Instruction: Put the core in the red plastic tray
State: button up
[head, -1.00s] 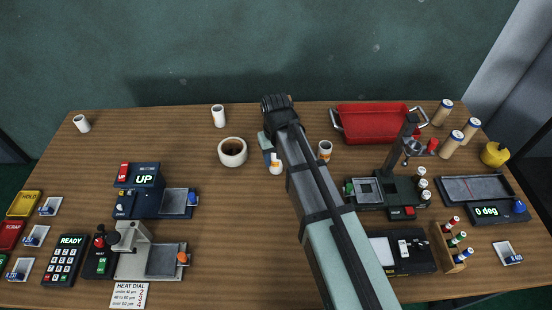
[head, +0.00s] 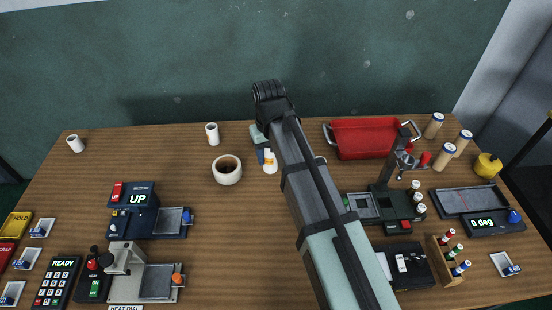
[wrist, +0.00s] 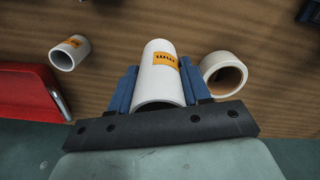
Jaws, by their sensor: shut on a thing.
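My gripper (head: 265,157) is over the back middle of the table, left of the tray. In the wrist view its blue fingers (wrist: 158,68) are shut on a white hollow core (wrist: 160,78) with an orange label. The same core shows as a small white piece in the head view (head: 270,166), and it looks raised off the table. The red plastic tray (head: 370,125) stands at the back right, with metal handles, and looks empty. Its edge (wrist: 22,105) shows at the left in the wrist view.
A wide cream ring (head: 227,172) stands close by my gripper. White cylinders (head: 212,133) (head: 76,144) stand at the back left. A device with an upright post (head: 385,180) stands in front of the tray, and tan rolls (head: 435,126) at its right.

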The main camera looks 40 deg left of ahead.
jog(key=r+m, duration=0.1)
jog(key=m, duration=1)
send_over(356, 147)
jog(key=shift+s+f, duration=0.15)
jog(key=shift+f, duration=4.55)
jog(key=o, duration=1.1)
jog(key=shift+f, duration=0.15)
